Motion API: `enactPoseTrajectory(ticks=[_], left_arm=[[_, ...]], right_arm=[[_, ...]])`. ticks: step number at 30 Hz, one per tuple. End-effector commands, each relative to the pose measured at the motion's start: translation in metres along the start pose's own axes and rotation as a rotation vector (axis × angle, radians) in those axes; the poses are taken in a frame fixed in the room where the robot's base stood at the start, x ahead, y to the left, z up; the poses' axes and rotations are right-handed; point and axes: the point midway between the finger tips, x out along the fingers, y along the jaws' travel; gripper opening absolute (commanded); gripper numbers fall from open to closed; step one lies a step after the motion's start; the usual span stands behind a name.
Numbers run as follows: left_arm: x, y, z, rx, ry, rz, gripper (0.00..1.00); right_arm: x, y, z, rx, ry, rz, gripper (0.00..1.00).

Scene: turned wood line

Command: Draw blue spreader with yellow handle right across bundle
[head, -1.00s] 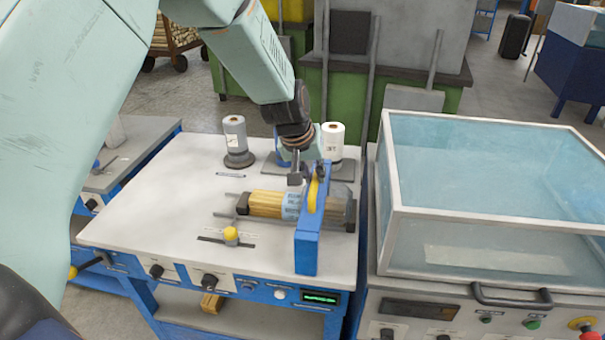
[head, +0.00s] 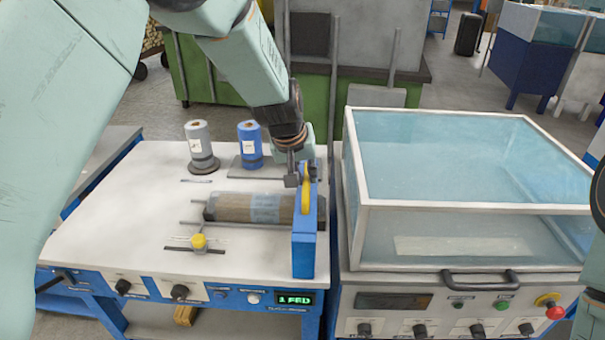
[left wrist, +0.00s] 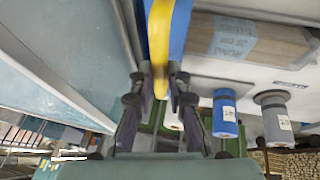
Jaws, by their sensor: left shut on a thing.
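The blue spreader (head: 304,245) with its yellow handle (head: 306,198) stands upright across the bundle (head: 235,207), close to the bundle's right end. My left gripper (head: 302,178) is shut on the yellow handle. The left wrist view also shows the handle (left wrist: 159,40) between the fingers (left wrist: 160,85). The bundle lies lengthwise on the white table and looks greyish brown, as if under clear film, with a pale printed label. Part of its right end is hidden behind the spreader. My right gripper is not in view.
A grey roll (head: 201,145) and a blue roll (head: 250,145) stand behind the bundle. A yellow knob (head: 199,241) is in front. A green display (head: 295,299) reads "1 FED". A clear-lidded case (head: 465,185) stands close on the right. The table's left part is clear.

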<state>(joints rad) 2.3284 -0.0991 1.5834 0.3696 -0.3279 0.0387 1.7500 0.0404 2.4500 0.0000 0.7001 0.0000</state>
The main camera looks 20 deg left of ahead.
Motion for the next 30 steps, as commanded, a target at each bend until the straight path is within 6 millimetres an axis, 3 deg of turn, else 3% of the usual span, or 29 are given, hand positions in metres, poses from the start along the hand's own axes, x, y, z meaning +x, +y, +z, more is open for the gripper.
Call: enactPoseTrajectory(ticks=[9, 19, 23, 30], left_arm=[[0.000, 0.003, -0.001, 0.001, 0.003, 0.001, 0.39], [-0.003, 0.002, -0.001, 0.000, 0.002, 0.001, 0.39], [-0.018, 0.002, -0.002, 0.000, 0.004, 0.001, 0.39], [-0.066, 0.003, -0.001, 0.002, 0.005, 0.001, 0.39]], right_arm=[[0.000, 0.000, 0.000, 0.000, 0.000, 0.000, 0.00], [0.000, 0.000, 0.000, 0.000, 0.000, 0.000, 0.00], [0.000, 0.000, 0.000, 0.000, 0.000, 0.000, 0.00], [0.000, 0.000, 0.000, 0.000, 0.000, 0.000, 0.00]])
